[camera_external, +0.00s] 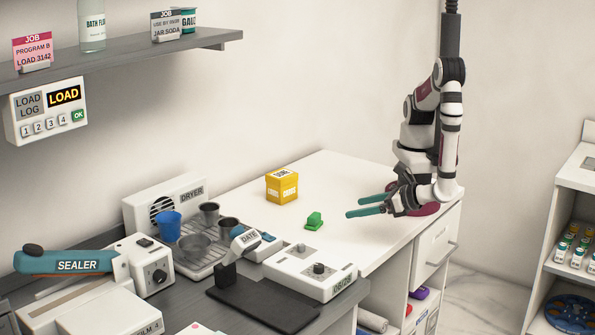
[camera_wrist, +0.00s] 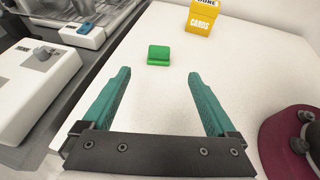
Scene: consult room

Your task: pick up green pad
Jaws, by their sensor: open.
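The green pad (camera_external: 314,220) is a small green block with a raised part, lying on the white counter (camera_external: 330,175).
A white date device (camera_external: 310,272) and a dryer tray (camera_external: 205,262) with cups stand to the left. The counter around the pad is clear.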

